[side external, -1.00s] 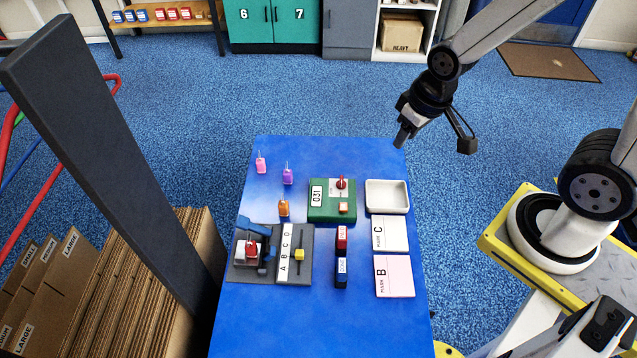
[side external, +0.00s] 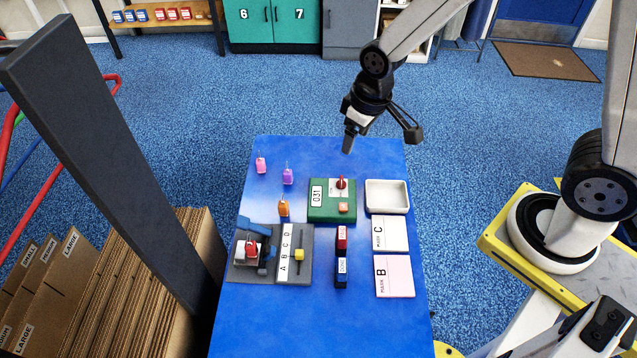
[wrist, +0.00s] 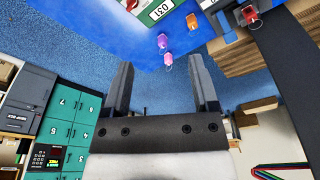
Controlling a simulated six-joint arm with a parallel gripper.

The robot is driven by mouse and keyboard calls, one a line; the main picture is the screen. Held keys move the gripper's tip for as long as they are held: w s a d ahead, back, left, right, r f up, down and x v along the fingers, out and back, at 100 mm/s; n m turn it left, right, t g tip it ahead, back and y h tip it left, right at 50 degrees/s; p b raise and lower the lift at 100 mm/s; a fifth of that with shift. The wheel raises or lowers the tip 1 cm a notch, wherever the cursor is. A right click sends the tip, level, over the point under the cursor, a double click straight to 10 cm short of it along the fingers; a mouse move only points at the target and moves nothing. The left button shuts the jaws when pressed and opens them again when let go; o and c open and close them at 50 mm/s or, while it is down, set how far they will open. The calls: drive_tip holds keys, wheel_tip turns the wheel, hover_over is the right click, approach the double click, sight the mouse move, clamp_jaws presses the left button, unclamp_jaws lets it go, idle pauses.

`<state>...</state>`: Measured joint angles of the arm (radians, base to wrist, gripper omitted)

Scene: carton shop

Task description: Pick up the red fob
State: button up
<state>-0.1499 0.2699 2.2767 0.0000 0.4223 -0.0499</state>
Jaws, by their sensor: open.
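What looks like the red fob (side external: 251,248) sits in a dark fixture (side external: 268,232) at the left of the blue table. In the wrist view the red fob (wrist: 250,15) shows at the top right with a small ring. My gripper (side external: 349,145) is high above the table's far edge, well apart from the fob. In the wrist view my gripper (wrist: 160,60) has its two fingers spread, with nothing between them.
An orange fob (side external: 284,208), a purple fob (side external: 287,177) and a pink fob (side external: 261,165) stand on the table. A green box (side external: 319,212) with a red knob, a slider board (side external: 304,275), red and blue blocks (side external: 341,272) and a white tray (side external: 387,208) are nearby.

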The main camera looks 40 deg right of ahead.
drive_tip(key=w+a+f+n+g, duration=0.1)
drive_tip(key=w+a+f+n, duration=0.1)
drive_tip(key=w+a+f, duration=0.3)
drive_tip(key=w+a+f+n, duration=0.2)
drive_tip(key=a, duration=0.5)
drive_tip(key=n+g, duration=0.1)
drive_tip(key=n, duration=0.2)
hover_over(250, 245)
wheel_tip(250, 245, down, 9)
drive_tip(key=shift+f, duration=0.1)
drive_tip(key=shift+f, duration=0.15)
drive_tip(key=shift+f, duration=1.2)
drive_tip(key=shift+f, duration=2.6)
